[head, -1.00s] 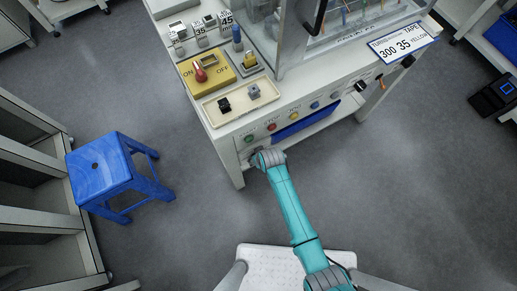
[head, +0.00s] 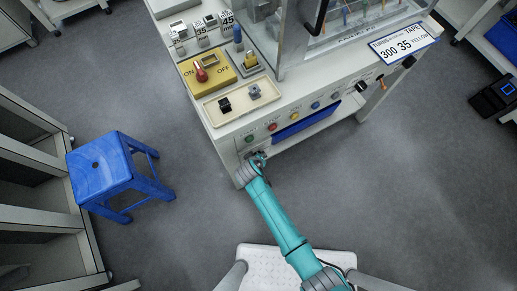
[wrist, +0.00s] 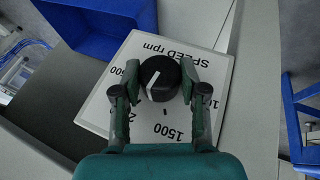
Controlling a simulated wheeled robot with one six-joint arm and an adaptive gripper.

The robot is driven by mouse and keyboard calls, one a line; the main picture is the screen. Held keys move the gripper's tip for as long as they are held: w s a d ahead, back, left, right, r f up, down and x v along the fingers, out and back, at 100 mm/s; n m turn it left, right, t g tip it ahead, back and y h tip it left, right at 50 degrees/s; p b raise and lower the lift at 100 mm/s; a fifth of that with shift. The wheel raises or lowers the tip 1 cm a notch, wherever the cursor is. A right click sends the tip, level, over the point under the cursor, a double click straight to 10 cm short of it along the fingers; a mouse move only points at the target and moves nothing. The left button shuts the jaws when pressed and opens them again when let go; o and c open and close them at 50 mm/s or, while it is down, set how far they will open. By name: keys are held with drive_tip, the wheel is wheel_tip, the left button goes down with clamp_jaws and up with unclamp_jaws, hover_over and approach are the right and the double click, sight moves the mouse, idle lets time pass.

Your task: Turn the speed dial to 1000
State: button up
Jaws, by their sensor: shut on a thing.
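The speed dial is a round black knob (wrist: 159,78) with a white pointer line, on a white plate (wrist: 95,122) marked "SPEED rpm" and "1500". In the wrist view the pointer slants towards the lower left. My gripper (wrist: 160,80) is shut on the knob, one finger on each side. The fingers partly cover the other scale numbers, so I cannot read which number the pointer meets. In the head view my gripper (head: 256,158) is at the machine's front panel, at the lower left, and hides the dial.
The machine front (head: 300,112) has a row of coloured buttons above a blue bin (head: 305,123). A yellow ON/OFF box (head: 208,73) sits on top. A blue stool (head: 105,170) stands at the left.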

drive_tip(key=t+h, duration=0.2)
drive_tip(key=n+t+h, duration=0.1)
drive_tip(key=h, duration=0.1)
drive_tip(key=shift+s+a+f, duration=0.15)
drive_tip(key=shift+a+f, duration=0.05)
drive_tip(key=shift+a, duration=0.05)
drive_tip(key=shift+f+n+t+h, duration=0.1)
drive_tip(key=shift+n+t+h, duration=0.6)
drive_tip(key=shift+t+h, duration=0.75)
drive_tip(key=shift+d+t+h, duration=0.1)
drive_tip(key=shift+t+h, duration=0.15)
drive_tip(key=shift+t, duration=0.1)
drive_tip(key=o, duration=1.1)
drive_tip(key=shift+o, duration=0.3)
